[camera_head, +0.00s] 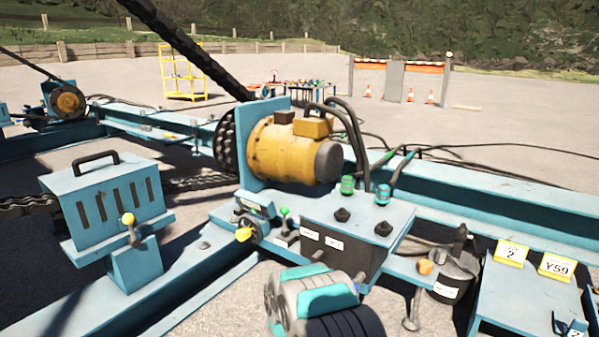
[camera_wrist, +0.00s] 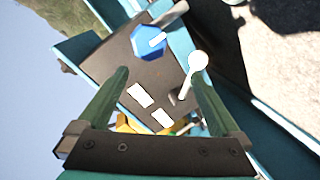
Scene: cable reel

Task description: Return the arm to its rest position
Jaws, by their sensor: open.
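My gripper (camera_wrist: 160,75) shows in the wrist view, its two green fingers apart with nothing held between them. Beyond the fingers is a dark panel (camera_wrist: 118,62) with two white labels, a blue knob (camera_wrist: 147,42) and a white-ended lever (camera_wrist: 197,61). The gap between fingertips and panel is hard to judge. In the head view a rounded grey and teal part, likely of my arm (camera_head: 318,296), is at the bottom centre, in front of a dark control box (camera_head: 345,232). My gripper's fingers cannot be made out there.
A yellow motor (camera_head: 285,150) stands behind the control box. A blue slotted box (camera_head: 110,205) and a yellow-knobbed lever (camera_head: 129,222) are at left. A blue stand with yellow tags (camera_head: 525,295) is at right. Blue beams and cables surround the area. Open gravel lies farther back.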

